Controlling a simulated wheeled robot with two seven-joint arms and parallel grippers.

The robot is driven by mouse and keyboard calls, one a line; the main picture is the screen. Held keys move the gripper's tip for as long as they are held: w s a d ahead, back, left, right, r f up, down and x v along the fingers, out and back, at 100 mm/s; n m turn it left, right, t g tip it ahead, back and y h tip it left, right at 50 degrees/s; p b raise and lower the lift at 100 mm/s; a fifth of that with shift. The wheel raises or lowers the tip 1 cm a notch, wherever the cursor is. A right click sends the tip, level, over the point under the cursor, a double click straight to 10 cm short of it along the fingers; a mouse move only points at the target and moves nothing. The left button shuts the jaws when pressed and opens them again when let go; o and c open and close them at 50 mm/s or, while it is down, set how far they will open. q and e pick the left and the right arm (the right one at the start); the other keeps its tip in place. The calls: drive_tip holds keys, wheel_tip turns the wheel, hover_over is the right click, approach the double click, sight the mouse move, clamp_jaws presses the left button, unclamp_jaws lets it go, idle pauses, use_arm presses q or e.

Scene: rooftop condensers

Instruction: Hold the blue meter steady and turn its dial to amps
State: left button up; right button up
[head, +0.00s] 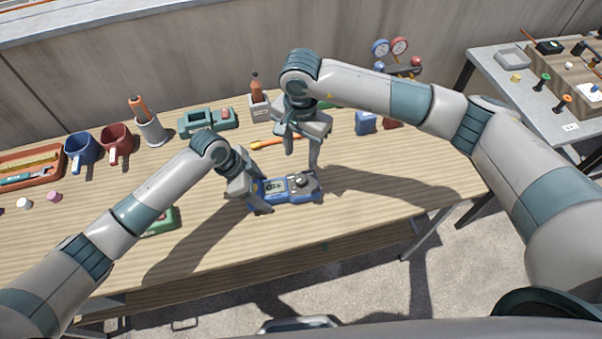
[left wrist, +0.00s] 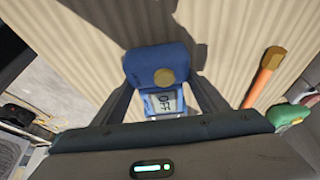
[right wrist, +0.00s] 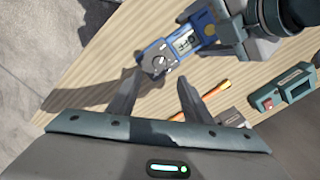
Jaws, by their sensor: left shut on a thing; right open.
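The blue meter (head: 316,193) lies flat on the wooden table, with its grey dial (head: 301,181) at the right end. Its screen reads OFF in the left wrist view (left wrist: 161,103) and in the right wrist view (right wrist: 187,40). My left gripper (head: 258,194) is shut on the meter's left part, a finger on each side. My right gripper (head: 301,160) is open above the dial end. In the right wrist view the dial (right wrist: 158,64) shows just beyond and between the open fingertips, apart from them as far as I can tell.
An orange-handled tool (head: 274,143) lies behind the meter. A teal device (head: 207,120), mugs (head: 115,142), a holder (head: 151,130) and a tray (head: 30,165) stand along the back and left. A green object (head: 163,222) lies by my left arm. The table right of the meter is clear.

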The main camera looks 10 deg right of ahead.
sight(301, 178)
wheel_tip(301, 178, down, 10)
drive_tip(key=shift+f, duration=0.1)
idle(0.4)
drive_tip(key=c, duration=1.1)
